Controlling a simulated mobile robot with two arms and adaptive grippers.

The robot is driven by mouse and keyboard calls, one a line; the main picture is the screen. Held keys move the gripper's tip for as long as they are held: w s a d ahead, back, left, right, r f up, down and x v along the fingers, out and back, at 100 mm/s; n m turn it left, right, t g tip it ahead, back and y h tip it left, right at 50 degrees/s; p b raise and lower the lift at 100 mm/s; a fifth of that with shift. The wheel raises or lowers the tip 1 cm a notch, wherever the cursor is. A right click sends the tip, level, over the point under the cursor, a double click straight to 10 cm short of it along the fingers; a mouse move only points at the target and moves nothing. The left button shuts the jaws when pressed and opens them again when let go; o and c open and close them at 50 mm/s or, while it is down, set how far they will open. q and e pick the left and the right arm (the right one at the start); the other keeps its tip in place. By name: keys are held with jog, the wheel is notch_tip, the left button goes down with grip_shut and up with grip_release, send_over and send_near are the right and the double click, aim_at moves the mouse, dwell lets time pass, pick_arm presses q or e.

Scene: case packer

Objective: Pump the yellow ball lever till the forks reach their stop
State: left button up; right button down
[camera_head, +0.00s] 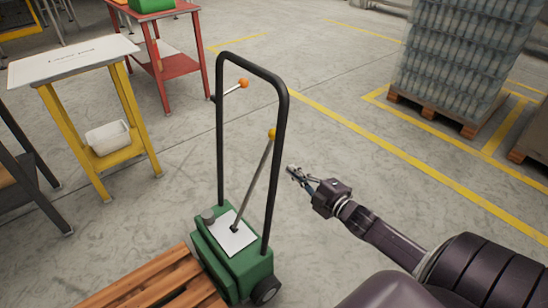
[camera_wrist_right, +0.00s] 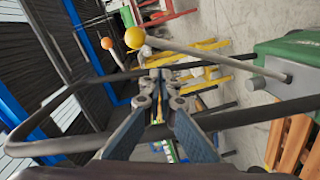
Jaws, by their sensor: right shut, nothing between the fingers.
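The yellow ball (camera_head: 272,134) tops a thin grey lever (camera_head: 252,188) that rises from the green pump body (camera_head: 232,262), inside a black handle frame (camera_head: 220,130). In the right wrist view the yellow ball (camera_wrist_right: 135,38) shows just beyond the fingertips and above them in the picture. My right gripper (camera_head: 291,171) is right of the frame, in the head view lower than the ball and apart from it. Its fingers (camera_wrist_right: 158,85) are shut and empty. The forks cannot be made out; a wooden pallet (camera_head: 160,282) lies in front of the pump body. My left gripper is out of view.
A smaller orange ball lever (camera_head: 243,84) sits on the left side of the frame. A yellow-legged table (camera_head: 70,62) and a red table (camera_head: 180,66) stand at back left. A loaded pallet (camera_head: 440,112) stands at back right.

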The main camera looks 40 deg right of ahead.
aim_at(273, 143)
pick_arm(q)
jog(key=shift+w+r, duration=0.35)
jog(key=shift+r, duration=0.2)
pick_arm(e)
jog(key=shift+n+t+y, duration=0.5)
jog(key=shift+n+y, duration=0.2)
jog(key=shift+n, duration=0.2)
jog(key=r, duration=0.1)
jog(key=a+r, duration=0.1)
jog(key=r, duration=0.2)
jog(key=shift+w+a+r, duration=0.15)
jog(key=shift+w+a, duration=0.1)
jog(key=shift+w, duration=0.15)
jog(key=w+b, duration=0.1)
jog(key=w, duration=0.2)
jog(key=w+d+b, duration=0.1)
jog(key=w, duration=0.3)
jog(key=w+d+f+b, duration=0.1)
jog(key=w, duration=0.3)
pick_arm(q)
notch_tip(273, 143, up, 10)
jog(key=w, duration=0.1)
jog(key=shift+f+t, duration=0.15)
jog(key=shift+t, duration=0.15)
pick_arm(e)
jog(key=shift+w+d, duration=0.2)
jog(key=shift+d, duration=0.1)
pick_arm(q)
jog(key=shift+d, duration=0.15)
